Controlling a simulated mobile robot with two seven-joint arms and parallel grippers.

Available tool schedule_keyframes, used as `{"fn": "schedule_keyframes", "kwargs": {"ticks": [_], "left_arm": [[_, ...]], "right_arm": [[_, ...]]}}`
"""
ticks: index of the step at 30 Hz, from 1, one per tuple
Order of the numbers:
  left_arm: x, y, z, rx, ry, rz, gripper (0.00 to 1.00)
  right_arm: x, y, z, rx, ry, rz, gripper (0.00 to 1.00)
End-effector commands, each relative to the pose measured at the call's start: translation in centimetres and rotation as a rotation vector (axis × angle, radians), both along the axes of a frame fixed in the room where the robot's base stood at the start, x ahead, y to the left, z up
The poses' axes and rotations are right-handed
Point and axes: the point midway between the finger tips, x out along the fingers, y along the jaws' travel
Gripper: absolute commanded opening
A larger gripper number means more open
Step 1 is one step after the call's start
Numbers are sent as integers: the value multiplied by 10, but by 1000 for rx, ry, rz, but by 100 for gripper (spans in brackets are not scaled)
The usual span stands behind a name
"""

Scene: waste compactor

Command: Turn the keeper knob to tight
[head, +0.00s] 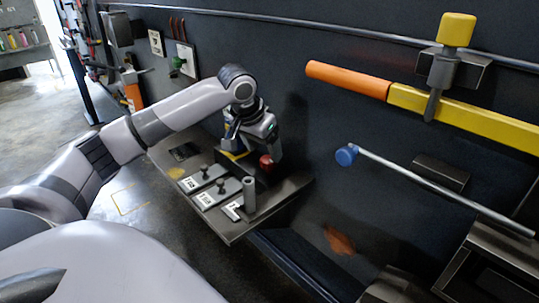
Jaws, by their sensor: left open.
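No readable label in view marks the keeper knob. A red knob-like piece (266,162) shows at the lower right of my left gripper, above a dark metal shelf (232,233). My left gripper (248,158) is open and points down over the back of this shelf. I cannot tell whether its fingers touch the red piece. A yellow knob (457,30) stands on a bracket at upper right, at a yellow bar (470,117) with an orange end (346,79). A blue ball knob (346,155) ends a slanted metal rod. My right gripper is out of view.
The shelf carries labelled plates with small dark knobs (206,172) and an upright grey cylinder (249,194). A green knob (178,63) sits on a wall plate behind. A metal rail (290,21) crosses the dark wall. Open floor (35,90) lies at upper left.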

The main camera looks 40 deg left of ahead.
Motion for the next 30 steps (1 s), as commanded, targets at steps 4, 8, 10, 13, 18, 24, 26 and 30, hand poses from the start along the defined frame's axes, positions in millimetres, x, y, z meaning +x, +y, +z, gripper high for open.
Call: {"fn": "schedule_keyframes", "kwargs": {"ticks": [4, 8, 10, 13, 18, 24, 26, 30], "left_arm": [[9, 1, -22, -1, 3, 2, 71], [15, 2, -35, 0, 1, 2, 71], [16, 2, -38, 1, 0, 1, 71], [17, 2, -41, 1, 0, 1, 71], [17, 2, -41, 1, 0, 1, 71], [17, 2, -41, 0, 0, 2, 16], [17, 2, -40, 0, 0, 2, 16], [17, 2, -41, 0, 1, -23, 16]], "right_arm": [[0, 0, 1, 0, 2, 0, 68], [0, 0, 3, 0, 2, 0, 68], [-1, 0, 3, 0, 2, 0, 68], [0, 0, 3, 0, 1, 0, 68], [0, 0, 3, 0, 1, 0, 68], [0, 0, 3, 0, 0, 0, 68], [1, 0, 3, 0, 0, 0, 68], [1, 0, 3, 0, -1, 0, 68]]}}
